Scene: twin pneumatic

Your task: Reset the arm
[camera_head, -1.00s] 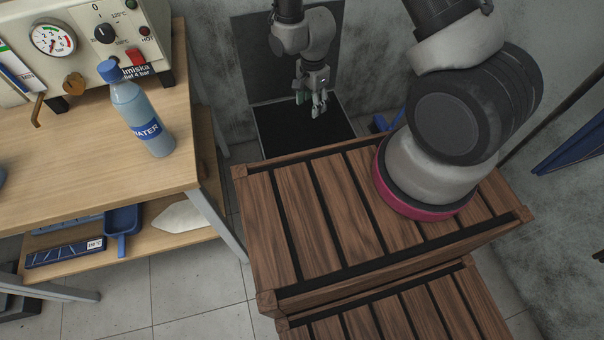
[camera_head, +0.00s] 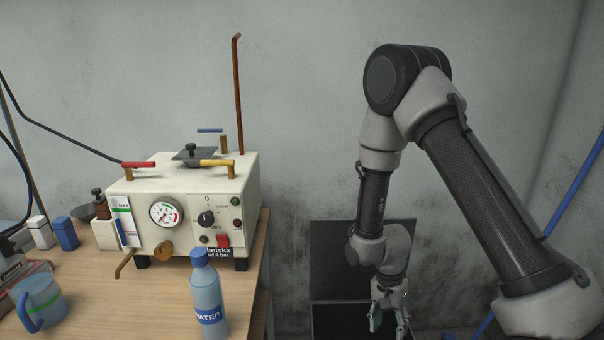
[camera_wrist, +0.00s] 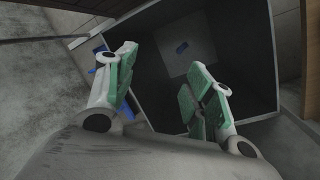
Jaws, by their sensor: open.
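My gripper (camera_head: 389,326) hangs from my folded arm at the lower right of the head view, right of the table. Its fingers point down. In the wrist view my gripper (camera_wrist: 160,95) has its two green-padded fingers spread apart, with nothing between them.
A wooden table (camera_head: 150,300) at the left bears a cream machine (camera_head: 185,205) with a gauge and levers, a water bottle (camera_head: 207,295), a blue mug (camera_head: 40,302) and small containers. A blue pipe (camera_head: 580,185) runs at the right. Wall space above my gripper is clear.

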